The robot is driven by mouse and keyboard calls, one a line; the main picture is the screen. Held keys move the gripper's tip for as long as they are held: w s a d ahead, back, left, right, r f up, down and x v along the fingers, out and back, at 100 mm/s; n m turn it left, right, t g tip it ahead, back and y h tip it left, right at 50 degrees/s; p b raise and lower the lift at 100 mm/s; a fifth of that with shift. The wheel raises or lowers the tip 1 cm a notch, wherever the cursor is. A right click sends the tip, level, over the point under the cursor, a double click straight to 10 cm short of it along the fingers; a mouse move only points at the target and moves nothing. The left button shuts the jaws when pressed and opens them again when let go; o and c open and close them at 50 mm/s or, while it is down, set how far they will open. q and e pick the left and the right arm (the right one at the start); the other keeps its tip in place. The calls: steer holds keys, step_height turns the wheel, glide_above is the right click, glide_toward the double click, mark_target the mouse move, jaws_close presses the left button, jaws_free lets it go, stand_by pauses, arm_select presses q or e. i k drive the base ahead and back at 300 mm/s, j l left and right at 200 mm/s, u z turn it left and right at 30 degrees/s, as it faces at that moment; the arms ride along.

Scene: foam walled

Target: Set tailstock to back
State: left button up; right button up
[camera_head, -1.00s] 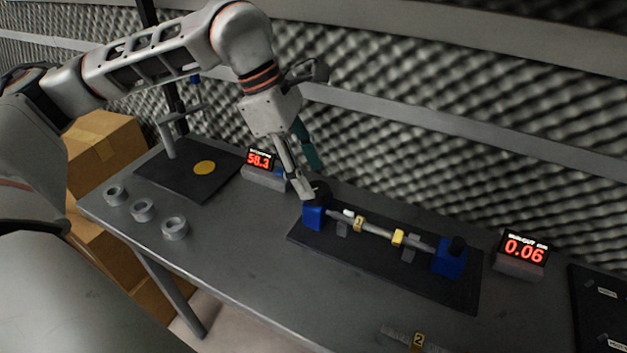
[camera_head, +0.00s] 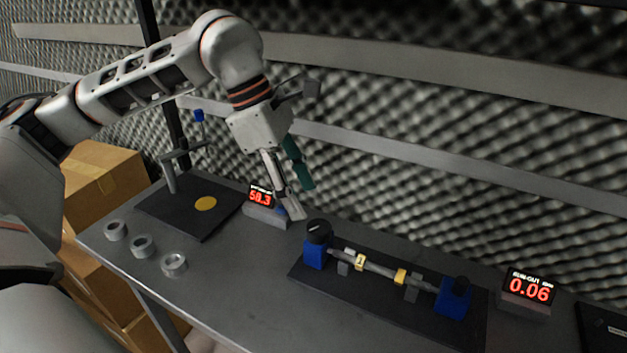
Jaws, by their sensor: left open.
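A dark base plate (camera_head: 350,291) on the bench carries a fixture with a blue block at each end. The left blue block (camera_head: 315,254) has a large black knob (camera_head: 318,232) with a light mark on top. The right blue block (camera_head: 452,300) has a smaller black knob (camera_head: 460,286). A grey shaft (camera_head: 380,268) with yellow tags lies between them on grey supports. Which block is the tailstock I cannot tell. My left gripper (camera_head: 300,200) is open and empty, its fingers just left of and above the large knob, apart from it. My right gripper is not in view.
A display reading 58.3 (camera_head: 261,197) stands behind the left fingertips. A display reading 0.06 (camera_head: 528,288) stands at the right. Several metal rings, one a grey ring (camera_head: 174,264), lie front left. A black plate with a stand (camera_head: 172,172) is back left. The foam wall is close behind.

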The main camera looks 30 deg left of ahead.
mark_target(453, 297)
steer(key=k, duration=1)
